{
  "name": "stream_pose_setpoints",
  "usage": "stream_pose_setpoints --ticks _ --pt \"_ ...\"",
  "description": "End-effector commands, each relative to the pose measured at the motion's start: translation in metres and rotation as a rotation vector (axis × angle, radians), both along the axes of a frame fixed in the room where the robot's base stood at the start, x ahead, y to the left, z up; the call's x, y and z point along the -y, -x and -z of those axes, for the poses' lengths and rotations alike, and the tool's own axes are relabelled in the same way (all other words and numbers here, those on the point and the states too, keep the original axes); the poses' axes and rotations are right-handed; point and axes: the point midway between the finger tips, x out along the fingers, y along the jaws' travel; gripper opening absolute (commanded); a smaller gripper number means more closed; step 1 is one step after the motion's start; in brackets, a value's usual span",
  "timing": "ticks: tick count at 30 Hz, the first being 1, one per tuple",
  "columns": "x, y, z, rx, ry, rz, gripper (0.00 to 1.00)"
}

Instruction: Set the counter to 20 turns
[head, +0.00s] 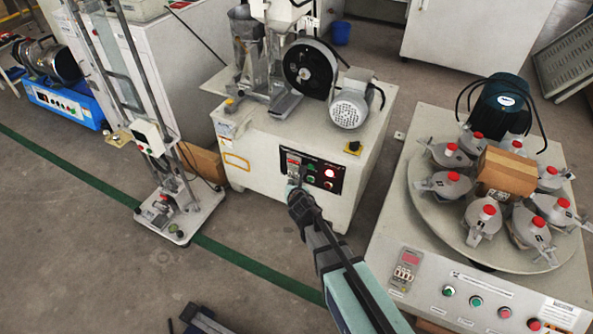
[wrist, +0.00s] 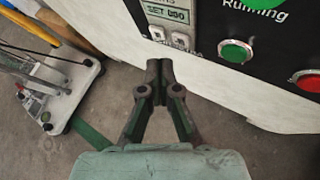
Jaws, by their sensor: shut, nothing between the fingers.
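The counter (wrist: 168,14) is a small grey unit with a "SET" display, set in the black control panel (wrist: 210,28) of the white machine. The display digits are too small to read surely. Small pale buttons (wrist: 158,34) sit in a row under it. In the head view the counter (head: 293,161) is at the panel's left end. My gripper (wrist: 159,66) is shut and empty. Its fingertips are just below the small buttons in the wrist view; I cannot tell whether they touch the panel. In the head view my gripper (head: 297,187) is at the panel's lower left.
A green button (wrist: 235,51) and a red button (wrist: 307,79) are right of the counter. A machine with a round turntable (head: 440,200) stands at the right. A stand on a white base (head: 185,222) is at the left.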

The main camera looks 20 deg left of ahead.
Motion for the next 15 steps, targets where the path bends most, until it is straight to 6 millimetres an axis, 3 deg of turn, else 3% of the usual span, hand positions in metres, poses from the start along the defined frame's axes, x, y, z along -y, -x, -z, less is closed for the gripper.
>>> stream_pose_setpoints --ticks 15 --pt "0.0017 -0.0093 0.0008 0.000 -0.001 -0.001 0.00"
